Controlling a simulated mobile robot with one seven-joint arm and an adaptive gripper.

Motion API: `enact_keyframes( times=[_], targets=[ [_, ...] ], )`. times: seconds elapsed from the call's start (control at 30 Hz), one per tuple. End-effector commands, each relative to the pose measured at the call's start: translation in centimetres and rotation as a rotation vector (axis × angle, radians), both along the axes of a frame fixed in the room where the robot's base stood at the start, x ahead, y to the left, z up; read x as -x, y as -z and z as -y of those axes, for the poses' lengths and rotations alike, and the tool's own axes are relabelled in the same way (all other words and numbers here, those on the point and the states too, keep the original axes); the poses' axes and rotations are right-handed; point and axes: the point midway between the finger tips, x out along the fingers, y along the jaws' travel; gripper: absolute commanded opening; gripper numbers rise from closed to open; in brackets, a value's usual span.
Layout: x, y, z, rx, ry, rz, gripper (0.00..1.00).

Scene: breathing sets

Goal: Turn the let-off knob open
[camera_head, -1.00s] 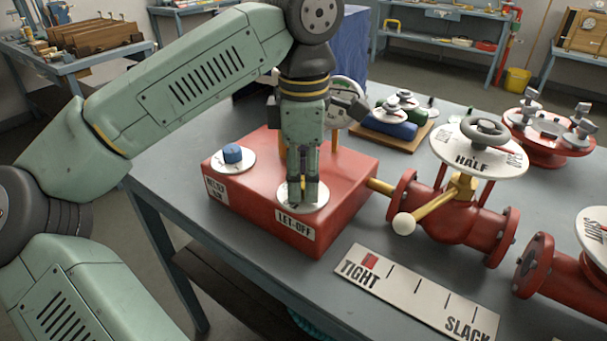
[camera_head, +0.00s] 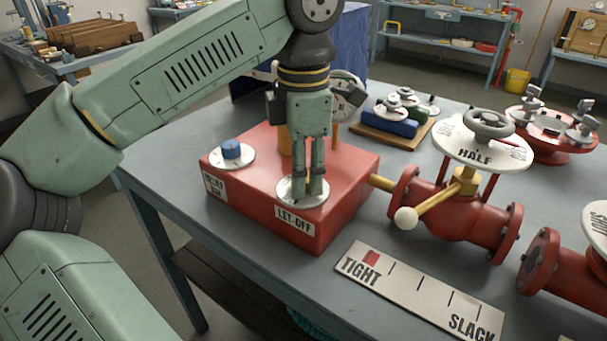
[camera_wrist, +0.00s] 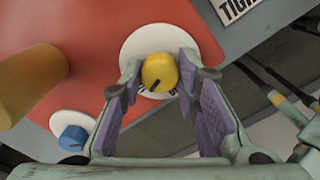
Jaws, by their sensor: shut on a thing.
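The let-off knob is a yellow knob (camera_wrist: 160,73) with a dark pointer line, on a round white dial (camera_wrist: 150,52) in the wrist view. The line points down and to the left there. In the head view the white dial (camera_head: 288,192) sits on the red box (camera_head: 345,200) above its LET-OFF label (camera_head: 294,220); the fingers hide the knob. My gripper (camera_head: 309,190) points straight down over this dial. In the wrist view its purple-padded fingers (camera_wrist: 160,68) stand on either side of the knob, shut on it.
A blue knob (camera_head: 231,149) on its own white dial stands at the box's left. A yellow post (camera_wrist: 32,85) rises from the box behind my gripper. Right of the box are a red valve (camera_head: 460,215) with a handwheel and a TIGHT–SLACK scale plate (camera_head: 415,290).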

Motion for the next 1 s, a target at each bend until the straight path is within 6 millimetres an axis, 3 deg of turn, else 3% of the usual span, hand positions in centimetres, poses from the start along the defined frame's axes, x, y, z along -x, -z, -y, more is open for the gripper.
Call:
enact_keyframes(
  times=[1.0],
  targets=[
    [-0.05, 0.03, -0.08, -0.001, -0.958, 0.001, 0.01]
  ],
)
